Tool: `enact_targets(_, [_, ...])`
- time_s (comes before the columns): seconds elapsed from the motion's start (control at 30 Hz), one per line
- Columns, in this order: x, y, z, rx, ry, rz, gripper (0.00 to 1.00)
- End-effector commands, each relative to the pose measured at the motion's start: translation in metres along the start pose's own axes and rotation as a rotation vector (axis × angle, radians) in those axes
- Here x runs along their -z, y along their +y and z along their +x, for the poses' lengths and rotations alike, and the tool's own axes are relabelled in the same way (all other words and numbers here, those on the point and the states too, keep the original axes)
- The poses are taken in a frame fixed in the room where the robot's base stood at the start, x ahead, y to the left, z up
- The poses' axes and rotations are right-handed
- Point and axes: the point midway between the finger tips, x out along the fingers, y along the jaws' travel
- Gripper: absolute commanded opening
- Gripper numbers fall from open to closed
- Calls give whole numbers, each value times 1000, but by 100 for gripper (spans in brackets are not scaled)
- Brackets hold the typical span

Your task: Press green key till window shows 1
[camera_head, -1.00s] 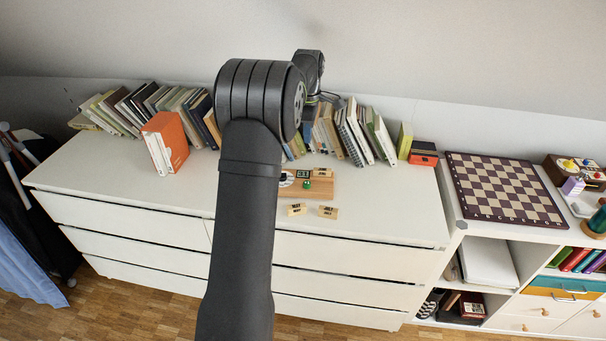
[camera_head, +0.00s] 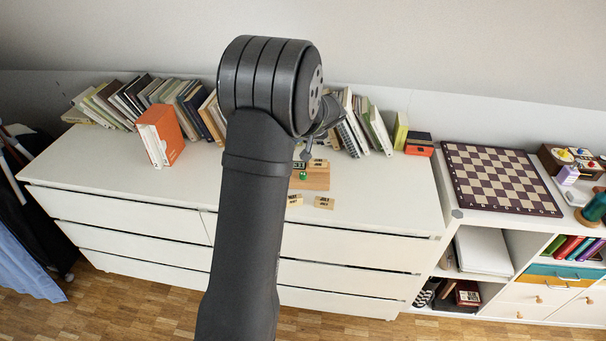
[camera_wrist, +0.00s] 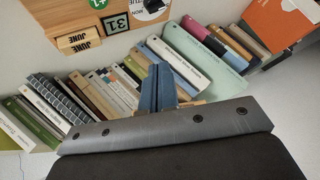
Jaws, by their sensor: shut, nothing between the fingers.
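A wooden calendar board (camera_head: 318,182) lies on the white dresser top, partly hidden by my arm in the head view. The green key (camera_head: 303,176) is on it; in the wrist view the green key (camera_wrist: 97,3) is cut by the top edge and carries a white "+1". Beside it, the dark window (camera_wrist: 115,23) shows 31. A wooden block reading JUNE (camera_wrist: 78,40) sits at the board's edge, next to a white and black round piece (camera_wrist: 150,8). My gripper (camera_wrist: 158,88) has its blue fingers shut and empty, apart from the key and lower in the wrist picture.
A row of leaning books (camera_head: 365,128) stands along the wall behind the board. Two loose wooden blocks (camera_head: 294,200) (camera_head: 323,202) lie in front of it. An orange book (camera_head: 160,135) stands to the left. The dresser top at right front (camera_head: 390,205) is clear.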

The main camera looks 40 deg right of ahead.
Motion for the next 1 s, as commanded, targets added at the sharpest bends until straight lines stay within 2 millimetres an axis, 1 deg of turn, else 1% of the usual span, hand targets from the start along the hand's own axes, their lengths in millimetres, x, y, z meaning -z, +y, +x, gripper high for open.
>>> enact_targets(0.03, [-4,5,-2,-10,36,95,0])
enact_targets(0.1, [-8,11,-3,-25,82,212,0])
enact_targets(0.2, [-13,18,-6,-40,128,338,0])
enact_targets(0.3, [-16,23,-7,-49,154,411,0])
enact_targets(0.43, [-17,25,-7,-54,166,443,0])
enact_targets(0.77, [-18,25,-6,-53,165,440,0])
enact_targets(0.87, [-21,27,-2,-53,163,441,0])
enact_targets(1.0, [-31,32,11,-53,161,441,0])
